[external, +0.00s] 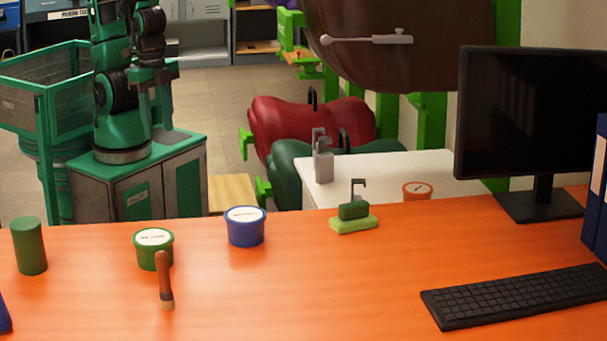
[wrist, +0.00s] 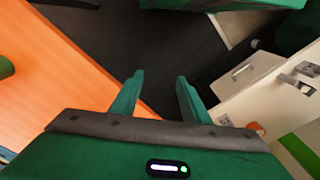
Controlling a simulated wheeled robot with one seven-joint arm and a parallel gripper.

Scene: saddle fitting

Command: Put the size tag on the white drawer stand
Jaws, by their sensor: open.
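The white drawer stand (external: 385,172) stands behind the orange table in the external view. Its drawer front with a grey handle shows at the right of the wrist view (wrist: 252,85). A grey hooked block (external: 323,165) stands on its left end, also seen in the wrist view (wrist: 303,77). A green hooked piece (external: 354,213) sits on the table's far edge. I cannot tell which small piece is the size tag. My gripper (wrist: 157,93) is open, with nothing between its fingers, apart from the stand; its fingertips are not clear in the external view.
The orange table (external: 300,290) holds a green cylinder (external: 30,245), a green tub (external: 153,250), a blue tub (external: 246,228), a brush (external: 164,280), a keyboard (external: 520,295) and a monitor (external: 530,110). An orange tub (external: 417,192) sits by the stand. Saddles (external: 310,130) stand behind.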

